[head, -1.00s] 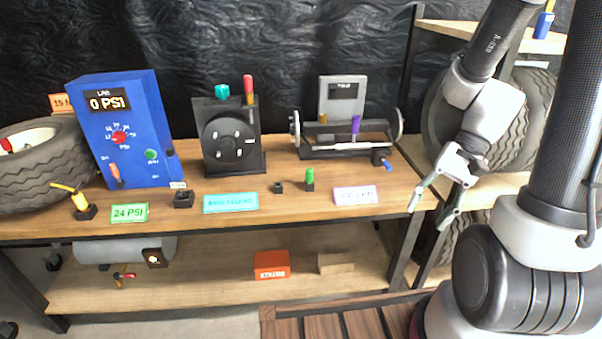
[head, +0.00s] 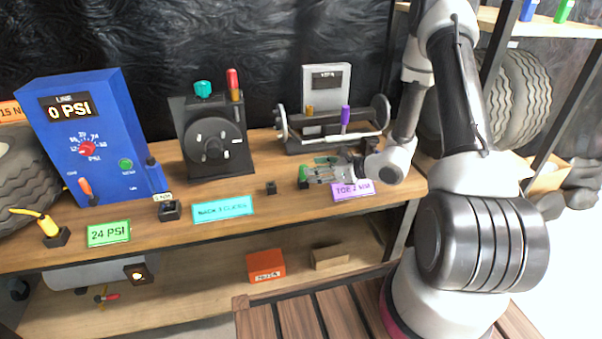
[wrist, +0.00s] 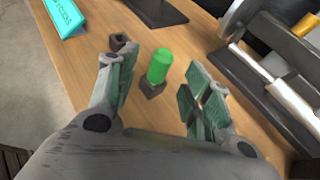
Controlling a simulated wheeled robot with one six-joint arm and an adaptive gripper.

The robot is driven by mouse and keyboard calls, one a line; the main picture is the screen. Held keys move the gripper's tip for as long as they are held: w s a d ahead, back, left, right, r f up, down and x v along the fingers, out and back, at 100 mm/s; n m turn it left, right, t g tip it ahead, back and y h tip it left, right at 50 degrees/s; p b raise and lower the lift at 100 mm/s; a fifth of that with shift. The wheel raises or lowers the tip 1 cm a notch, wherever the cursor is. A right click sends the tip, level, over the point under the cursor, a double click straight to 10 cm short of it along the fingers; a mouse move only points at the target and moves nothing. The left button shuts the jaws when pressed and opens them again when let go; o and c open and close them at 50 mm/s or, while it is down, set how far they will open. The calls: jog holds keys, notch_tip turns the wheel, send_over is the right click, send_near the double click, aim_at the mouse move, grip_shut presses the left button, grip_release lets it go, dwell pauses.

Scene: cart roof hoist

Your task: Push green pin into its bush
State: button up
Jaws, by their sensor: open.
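The green pin (wrist: 159,66) stands upright in a small dark square block (wrist: 152,88) on the bench top. In the head view my gripper (head: 322,172) reaches in from the right, low over the bench. A second small dark block (head: 271,188) with a hole in its top sits to the left; it also shows in the wrist view (wrist: 119,41).
A black dial device (head: 213,140) with teal and red knobs and a shaft fixture (head: 330,130) stand behind. A blue pressure box (head: 88,135) is at left. Label plates (head: 222,208) line the front edge. The purple label (head: 352,190) lies under my gripper.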

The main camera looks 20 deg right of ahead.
aim_at(303, 176)
jog(key=x, duration=0.6)
jog(key=shift+d+f, duration=0.15)
grip_shut()
